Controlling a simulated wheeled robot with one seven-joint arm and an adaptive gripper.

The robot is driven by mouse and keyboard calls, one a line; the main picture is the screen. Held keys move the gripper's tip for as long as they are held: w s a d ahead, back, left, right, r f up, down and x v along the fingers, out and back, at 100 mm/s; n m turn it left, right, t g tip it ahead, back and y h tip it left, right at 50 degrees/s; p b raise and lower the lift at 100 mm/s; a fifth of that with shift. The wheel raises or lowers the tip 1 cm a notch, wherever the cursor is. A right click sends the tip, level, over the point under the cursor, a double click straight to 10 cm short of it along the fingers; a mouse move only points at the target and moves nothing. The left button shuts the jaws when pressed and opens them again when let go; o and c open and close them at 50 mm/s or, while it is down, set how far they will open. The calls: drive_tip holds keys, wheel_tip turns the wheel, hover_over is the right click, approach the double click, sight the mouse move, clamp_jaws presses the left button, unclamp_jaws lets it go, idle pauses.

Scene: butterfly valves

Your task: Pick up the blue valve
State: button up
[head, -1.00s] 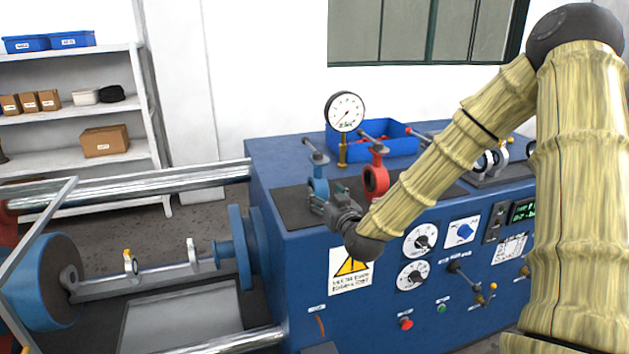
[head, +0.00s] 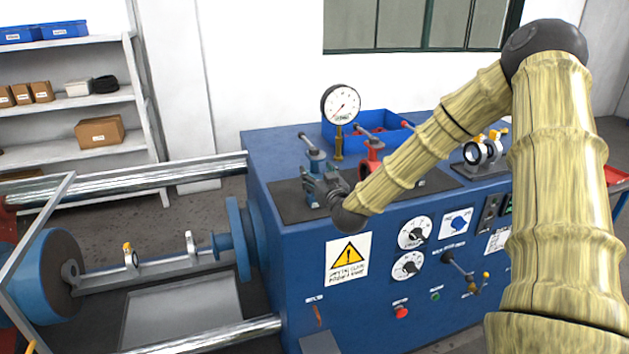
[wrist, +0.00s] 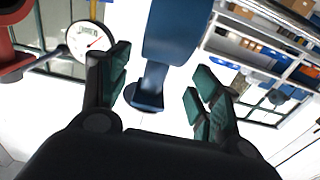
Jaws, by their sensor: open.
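The blue valve (head: 315,162) stands on the dark mat at the left end of the blue machine's top, its grey handle at the top. In the wrist view the blue valve (wrist: 172,45) lies between the finger pads, with a gap to each side. My gripper (head: 312,189) is open and close in front of the valve, hiding its lower part in the head view. It also shows in the wrist view (wrist: 158,95) with both fingers spread.
A red valve (head: 371,160) stands just right of the blue one. A pressure gauge (head: 341,104) and a blue bin (head: 376,124) are behind. Black-and-white valves (head: 482,150) stand farther right. Dark mat (head: 287,188) lies bare at the left.

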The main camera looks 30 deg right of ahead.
sight(316, 170)
drive_tip(key=x, duration=0.1)
drive_tip(key=p+x, duration=0.1)
drive_tip(key=shift+w+d+r, duration=0.1)
drive_tip(key=shift+w+d, duration=0.2)
drive_tip(key=shift+d, duration=0.05)
drive_tip(key=shift+w+p, duration=0.4)
drive_tip(key=shift+w, duration=0.15)
drive_tip(key=shift+d, duration=0.1)
drive_tip(key=shift+c, duration=0.4)
clamp_jaws()
